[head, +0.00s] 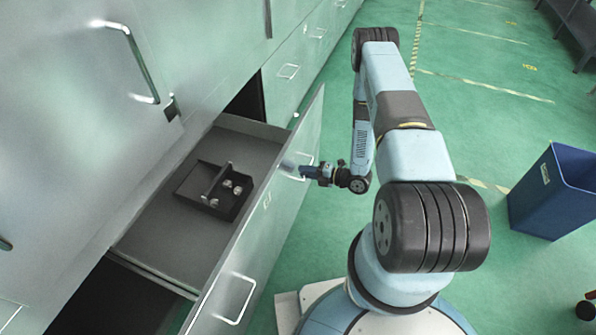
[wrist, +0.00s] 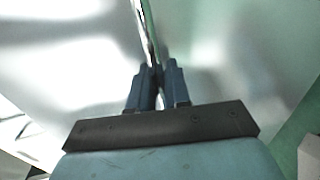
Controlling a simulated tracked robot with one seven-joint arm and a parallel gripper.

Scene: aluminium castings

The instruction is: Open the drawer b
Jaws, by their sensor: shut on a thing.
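A wide grey drawer (head: 262,137) stands pulled well out of the metal cabinet on the left in the head view. Its light front panel (head: 262,240) has two loop handles, the far handle (head: 297,170) and the near handle (head: 235,302). I cannot read a letter that tells whether this is drawer b. My gripper (head: 309,172) is at the far handle, its fingers shut on it. In the wrist view the two dark fingers (wrist: 157,88) close around a thin bright bar, the handle (wrist: 146,30), in front of the pale panel.
A black divided tray (head: 213,192) with several small round metal parts lies in the drawer. A closed cabinet front with a long handle (head: 133,62) stands left. A blue bin (head: 555,192) stands right on the green floor (head: 470,110), which has open room.

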